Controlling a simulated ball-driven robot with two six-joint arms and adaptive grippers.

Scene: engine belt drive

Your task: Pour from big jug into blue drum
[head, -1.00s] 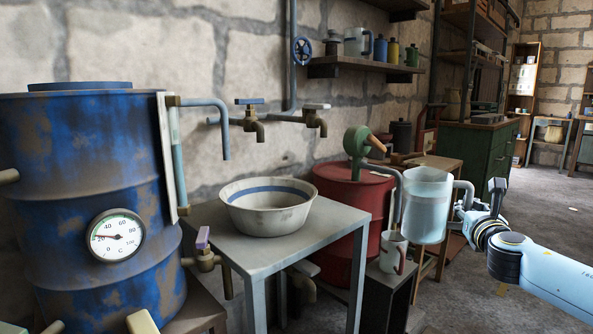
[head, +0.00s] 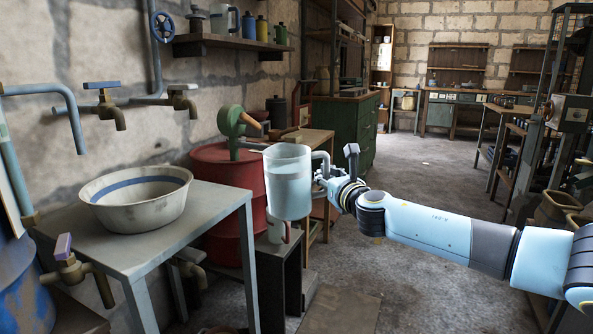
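The big jug (head: 288,186) is a translucent pale-blue vessel with liquid in it, held upright in the air right of the metal table. My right gripper (head: 326,184) is shut on its handle at the jug's right side. The blue drum (head: 22,285) is rusty and cut off at the lower left edge; only a part of its side shows, and its top and gauge are out of view. My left gripper is not in view.
A metal table (head: 150,238) with a white basin (head: 136,196) stands between jug and drum. Taps (head: 104,104) project from the wall above it.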

